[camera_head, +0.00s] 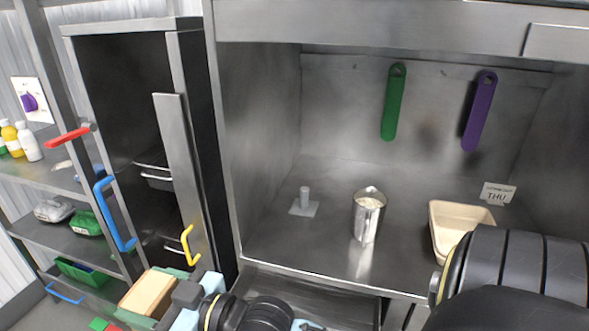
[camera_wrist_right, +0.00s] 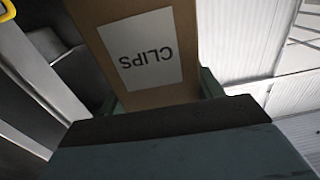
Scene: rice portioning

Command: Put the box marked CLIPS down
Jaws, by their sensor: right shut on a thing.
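The brown box marked CLIPS (camera_wrist_right: 145,48) is at the top of the right wrist view, its white label upside down. It also shows as a tan block (camera_head: 147,293) at the lower left of the head view. My right gripper (camera_head: 157,296) is shut on it, with a greenish finger on each side; it also shows in the right wrist view (camera_wrist_right: 160,92). The box is held in front of the shelf unit and tall cabinet. What is under it is hidden. My left gripper is not in view.
A shelf unit (camera_head: 40,174) with bottles and small boxes stands at the left. A tall cabinet (camera_head: 120,140) is beside it. The steel alcove holds a metal cup (camera_head: 361,225), a tan tray (camera_head: 440,208), a THU card (camera_head: 497,194), and hanging green (camera_head: 393,105) and purple (camera_head: 478,115) tools.

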